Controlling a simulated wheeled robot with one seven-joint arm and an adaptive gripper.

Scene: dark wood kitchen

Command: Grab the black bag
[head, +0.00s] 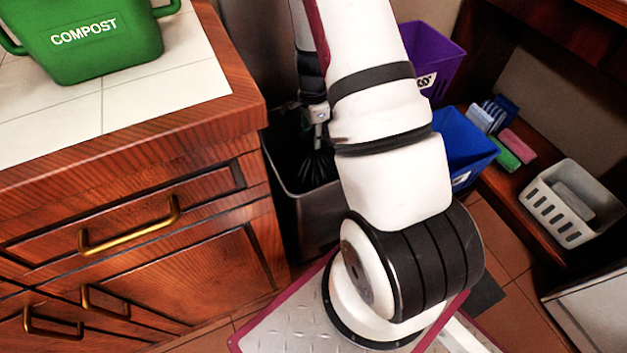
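The black bag (317,166) shows as a dark, gathered shape inside a grey bin (318,215) beside the wooden cabinet. Its folds rise to a narrow top, and its lower part is lost in the dark of the bin. My gripper (318,128) points down over the bin, right at the top of the bag. It is small and dark here, and I cannot tell whether its fingers are closed on the bag. My white arm hides the right side of the bin.
A green compost container (95,45) stands on the tiled counter (150,95) at left, its edge close to the bin. A purple bin (432,55) and a blue bin (465,145) stand right of my arm. A grey basket (570,205) and sponges (515,140) are on a shelf at right.

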